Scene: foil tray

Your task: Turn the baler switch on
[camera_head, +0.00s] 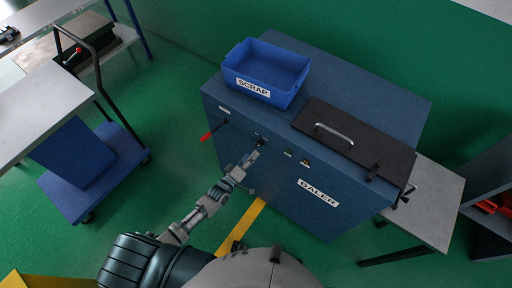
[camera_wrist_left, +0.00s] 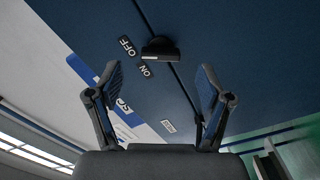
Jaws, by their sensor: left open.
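The baler (camera_head: 260,190) is a dark blue cabinet with a BALER label on its front. Its switch (camera_head: 261,141) is a small black knob high on the front, partly hidden by my gripper in the head view. In the left wrist view the black switch (camera_wrist_left: 160,48) shows beside the OFF label (camera_wrist_left: 127,45) and the ON label (camera_wrist_left: 147,71). I cannot tell which label it is turned to. My left gripper (camera_head: 252,156) is open and empty, close to the switch; its fingers (camera_wrist_left: 160,75) are spread to either side, apart from it. My right gripper is not in view.
A blue SCRAP bin (camera_head: 262,68) and a black lid (camera_head: 340,140) with a handle are on top of the baler. A red-tipped lever (camera_head: 208,135) sticks out left of the switch. A blue cart (camera_head: 95,185) stands left, a grey table (camera_head: 435,200) right.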

